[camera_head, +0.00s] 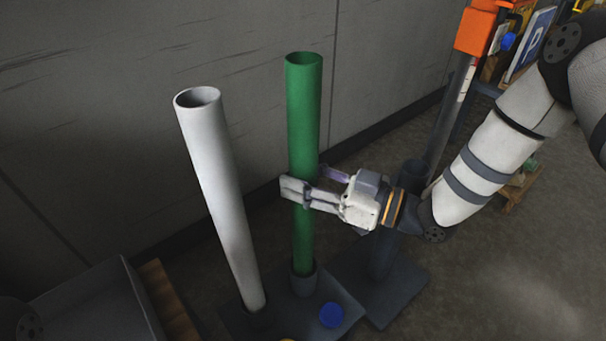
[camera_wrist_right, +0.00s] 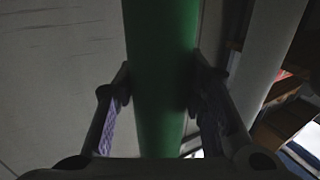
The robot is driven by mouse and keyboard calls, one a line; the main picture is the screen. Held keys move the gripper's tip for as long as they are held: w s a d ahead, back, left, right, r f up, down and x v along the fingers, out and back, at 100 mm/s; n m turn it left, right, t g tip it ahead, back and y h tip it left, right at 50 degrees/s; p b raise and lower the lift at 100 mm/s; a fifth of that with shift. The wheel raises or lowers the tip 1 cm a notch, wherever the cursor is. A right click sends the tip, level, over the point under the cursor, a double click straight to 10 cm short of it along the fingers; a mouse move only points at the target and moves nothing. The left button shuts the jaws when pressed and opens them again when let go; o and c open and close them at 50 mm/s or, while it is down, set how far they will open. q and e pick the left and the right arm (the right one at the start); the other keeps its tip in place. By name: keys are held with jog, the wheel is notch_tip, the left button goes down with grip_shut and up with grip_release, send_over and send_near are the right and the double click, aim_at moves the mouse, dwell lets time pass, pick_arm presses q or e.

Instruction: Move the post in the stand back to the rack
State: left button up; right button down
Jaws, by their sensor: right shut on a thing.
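A tall green post (camera_head: 304,110) stands upright, its lower end in a dark collar on a flat base plate (camera_head: 345,301) with a blue disc. A white post (camera_head: 215,185) leans slightly in the same plate, to the left. My right gripper (camera_head: 300,192) is shut on the green post around mid-height. In the wrist view the green post (camera_wrist_right: 160,70) runs between both fingers. A dark holder with an open, empty-looking top (camera_head: 413,172) stands on its own plate to the right, partly behind my wrist. Which holder is the stand and which the rack is unclear. My left gripper is not in view.
A grey wall (camera_head: 405,60) stands close behind the posts. A grey box (camera_head: 90,305) with a wooden edge is at lower left. An orange-topped column (camera_head: 478,32) and a blue sign (camera_head: 530,43) stand at upper right. Floor at lower right is clear.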

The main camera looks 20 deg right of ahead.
jog(key=shift+f, duration=0.1)
dwell(0.4)
jog(key=c, duration=0.9)
grip_release()
jog(key=shift+c, duration=0.2)
jog(key=shift+f, duration=0.1)
jog(key=v, duration=1.2)
